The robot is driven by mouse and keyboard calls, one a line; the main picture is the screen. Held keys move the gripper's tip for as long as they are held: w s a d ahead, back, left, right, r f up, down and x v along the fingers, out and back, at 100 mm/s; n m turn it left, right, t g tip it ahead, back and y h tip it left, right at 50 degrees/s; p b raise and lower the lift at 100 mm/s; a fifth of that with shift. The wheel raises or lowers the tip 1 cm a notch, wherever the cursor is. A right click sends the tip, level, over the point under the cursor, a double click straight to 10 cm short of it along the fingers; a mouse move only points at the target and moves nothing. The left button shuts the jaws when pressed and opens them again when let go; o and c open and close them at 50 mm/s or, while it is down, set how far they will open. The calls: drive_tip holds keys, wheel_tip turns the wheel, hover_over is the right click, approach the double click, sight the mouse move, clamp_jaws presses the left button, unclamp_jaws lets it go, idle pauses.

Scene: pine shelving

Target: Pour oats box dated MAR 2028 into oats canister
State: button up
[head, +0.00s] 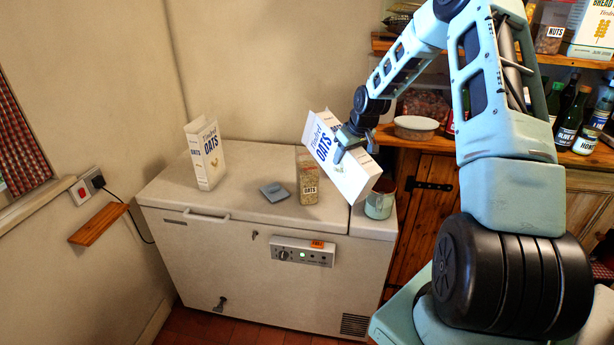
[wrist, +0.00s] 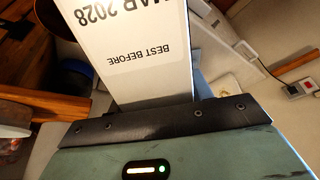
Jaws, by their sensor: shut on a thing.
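My gripper (head: 346,148) is shut on a white oats box (head: 324,146) and holds it tilted in the air above the right part of the freezer. In the wrist view the held box (wrist: 135,45) shows upside-down print reading "BEST BEFORE" and "MAR 2028". The oats canister (head: 308,184), clear with an OATS label, stands upright on the freezer, below and left of the held box. It looks partly filled.
The white chest freezer (head: 250,212) bears these things. Pine shelves at the right hold a bowl (head: 416,128), bottles and packets. The freezer top between the left box and the lid is clear.

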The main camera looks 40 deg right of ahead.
drive_tip(key=shift+w+r, duration=0.1)
drive_tip(key=shift+r, duration=0.1)
drive_tip(key=shift+p, duration=0.3)
drive_tip(key=shift+w+r, duration=0.1)
drive_tip(key=shift+r, duration=0.1)
drive_tip(key=shift+w+r+g+p, duration=0.1)
drive_tip(key=shift+r+g+p, duration=0.05)
drive_tip(key=shift+g+p, duration=0.2)
idle(0.4)
drive_tip(key=shift+w+d+r+p, duration=0.1)
drive_tip(key=shift+r+p, duration=0.15)
drive_tip(key=shift+p, duration=0.1)
